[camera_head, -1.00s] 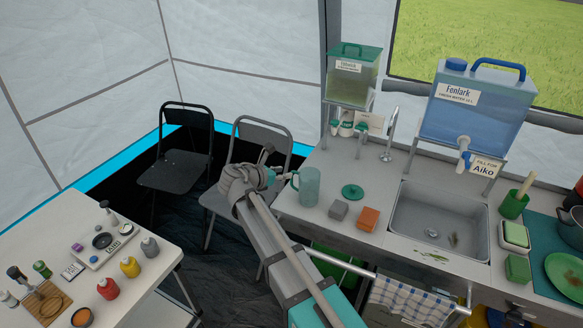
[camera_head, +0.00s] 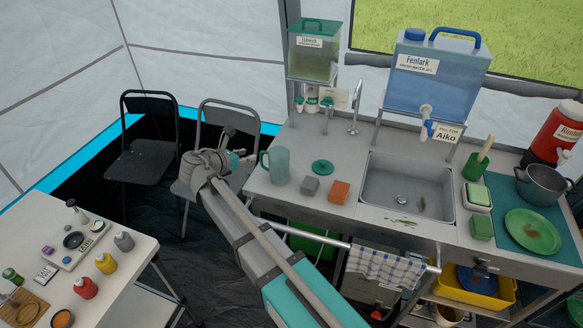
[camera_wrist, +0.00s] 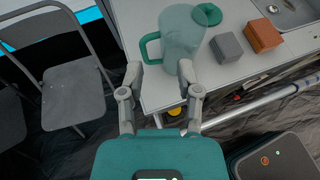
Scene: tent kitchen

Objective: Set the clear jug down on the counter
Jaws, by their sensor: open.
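The clear jug (camera_head: 280,166), greenish and see-through, stands upright on the left end of the counter (camera_head: 340,212). Its handle faces left toward my gripper (camera_head: 243,156). In the wrist view the jug (camera_wrist: 184,38) is just beyond the fingertips, with its handle ahead of the left finger. My gripper (camera_wrist: 161,76) is open and empty, with a gap between it and the jug. The jug's base is visible on the counter in the head view.
A green lid (camera_head: 322,167), a grey block (camera_head: 310,186) and an orange block (camera_head: 340,192) lie right of the jug, before the sink (camera_head: 405,190). A green-topped dispenser (camera_head: 316,55) stands behind. Folding chairs (camera_head: 145,150) stand to the left.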

